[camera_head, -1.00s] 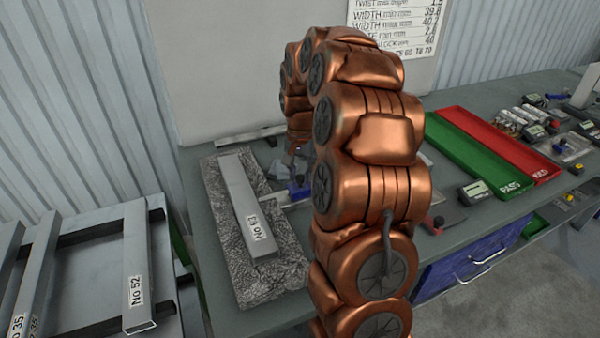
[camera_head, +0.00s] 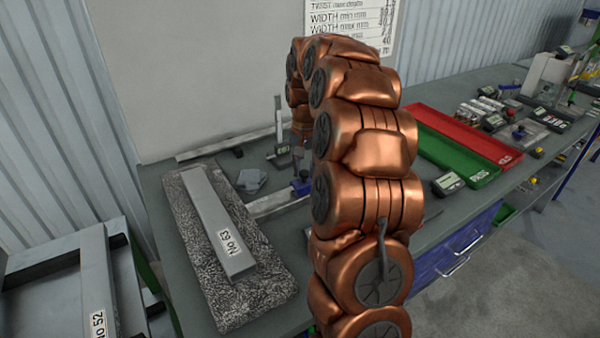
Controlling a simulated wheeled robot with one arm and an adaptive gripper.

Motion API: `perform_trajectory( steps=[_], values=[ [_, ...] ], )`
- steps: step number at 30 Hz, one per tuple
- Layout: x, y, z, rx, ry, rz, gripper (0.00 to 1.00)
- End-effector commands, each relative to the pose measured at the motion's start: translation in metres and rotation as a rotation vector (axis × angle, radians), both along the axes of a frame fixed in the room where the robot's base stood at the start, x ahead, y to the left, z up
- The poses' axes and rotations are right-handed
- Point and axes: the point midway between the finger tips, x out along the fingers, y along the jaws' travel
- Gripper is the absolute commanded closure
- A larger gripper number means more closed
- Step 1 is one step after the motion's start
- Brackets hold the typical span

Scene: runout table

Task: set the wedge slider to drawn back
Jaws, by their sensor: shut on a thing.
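My gripper (camera_head: 299,158) shows only as a small dark grey part below my copper arm, at the back of the bench. Its fingertips are mostly hidden by my arm. It is closed at a small blue piece (camera_head: 301,187), which seems to be part of the wedge slider. A pale grey bar (camera_head: 272,204) runs left from the blue piece toward the granite slab. The wedge itself and its position along its travel cannot be made out. A loose-looking grey block (camera_head: 252,180) lies just left of the blue piece.
An upright gauge (camera_head: 279,130) stands behind. Green (camera_head: 455,160) and red (camera_head: 470,135) trays lie to the right. A rack with bar No 52 (camera_head: 97,280) is at left.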

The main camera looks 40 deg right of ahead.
Motion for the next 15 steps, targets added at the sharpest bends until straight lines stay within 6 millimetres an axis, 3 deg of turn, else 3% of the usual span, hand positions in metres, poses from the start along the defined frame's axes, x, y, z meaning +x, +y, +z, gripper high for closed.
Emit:
perform_trajectory(
  steps=[8,9,15],
  values=[
    [-0.0003,-0.0052,0.0016,-0.008,-0.004,-0.004,1.00],
    [-0.0004,-0.0056,0.0017,-0.008,-0.004,-0.004,0.66],
    [-0.0003,-0.0043,0.0012,-0.006,-0.002,-0.003,0.45]
  ],
)
